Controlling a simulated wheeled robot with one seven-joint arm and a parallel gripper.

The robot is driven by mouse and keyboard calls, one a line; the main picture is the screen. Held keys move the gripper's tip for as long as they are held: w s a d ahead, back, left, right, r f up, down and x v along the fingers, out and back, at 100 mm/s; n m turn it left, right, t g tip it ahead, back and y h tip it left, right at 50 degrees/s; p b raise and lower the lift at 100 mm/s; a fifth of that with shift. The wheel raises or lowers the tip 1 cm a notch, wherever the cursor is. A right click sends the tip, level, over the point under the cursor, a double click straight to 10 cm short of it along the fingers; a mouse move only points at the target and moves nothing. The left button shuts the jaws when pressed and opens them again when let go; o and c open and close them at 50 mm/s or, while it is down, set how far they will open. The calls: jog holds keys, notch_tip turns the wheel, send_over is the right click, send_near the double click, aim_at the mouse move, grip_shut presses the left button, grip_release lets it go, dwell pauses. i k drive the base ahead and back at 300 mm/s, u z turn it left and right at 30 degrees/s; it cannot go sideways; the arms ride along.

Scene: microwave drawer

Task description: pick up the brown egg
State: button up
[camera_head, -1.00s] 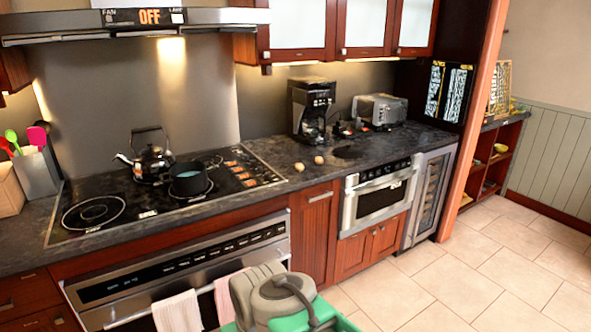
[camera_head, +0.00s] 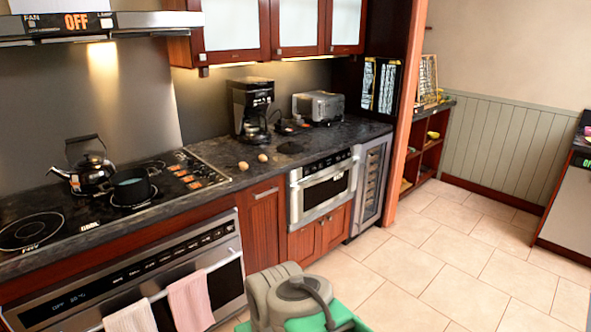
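Two small tan-brown eggs lie on the dark stone counter, in front of the coffee maker. One egg (camera_head: 243,166) is to the left and the other egg (camera_head: 262,157) is a little to the right and farther back. They look alike at this size, so I cannot tell which is the brown egg. My folded arm shows at the bottom of the view, below and in front of the counter, well apart from the eggs. I cannot make out my gripper's fingers.
A coffee maker (camera_head: 251,108) and a toaster (camera_head: 318,106) stand behind the eggs. A kettle (camera_head: 90,172) and a pot (camera_head: 131,186) are on the stovetop (camera_head: 190,180). Towels (camera_head: 190,300) hang on the oven front. Tiled floor (camera_head: 440,260) is open to the right.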

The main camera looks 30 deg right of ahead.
aim_at(243, 166)
jog(key=z, duration=1.2)
jog(key=i, duration=1.35)
jog(key=u, duration=1)
jog(key=i, duration=0.8)
jog(key=u, duration=0.95)
jog(key=i, duration=0.25)
jog(key=u, duration=0.25)
